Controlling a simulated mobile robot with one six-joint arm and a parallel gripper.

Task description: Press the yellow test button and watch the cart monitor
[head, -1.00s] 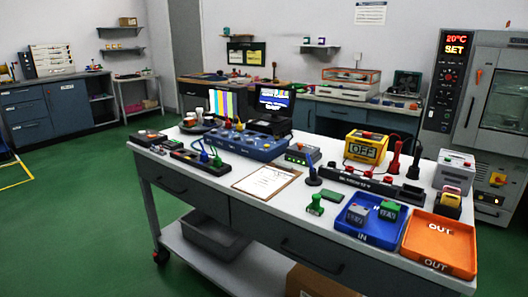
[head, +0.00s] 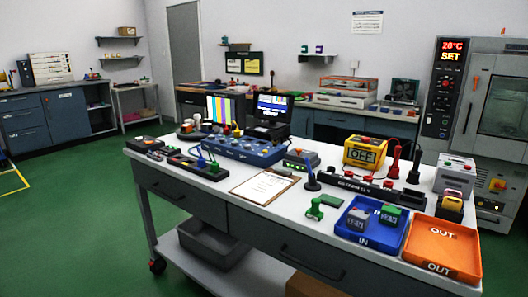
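The wheeled cart (head: 330,262) with a white top fills the middle of the head view. At its back edge stand a screen with coloured vertical bars (head: 224,109) and a dark monitor (head: 272,107) with a blue and white picture, its text too small to read. In front of them lies a blue unit (head: 250,152) with several knobs or plugs. A small yellow piece (head: 238,132) stands at its back; I cannot tell if it is the test button. My gripper is not in view.
A yellow meter (head: 362,152) reads OFF. A blue IN tray (head: 370,238) holds two small blocks, beside an orange OUT tray (head: 443,252). A clipboard (head: 264,187) lies at the cart's middle. An oven (head: 487,110) stands at the right. Green floor is clear at the left.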

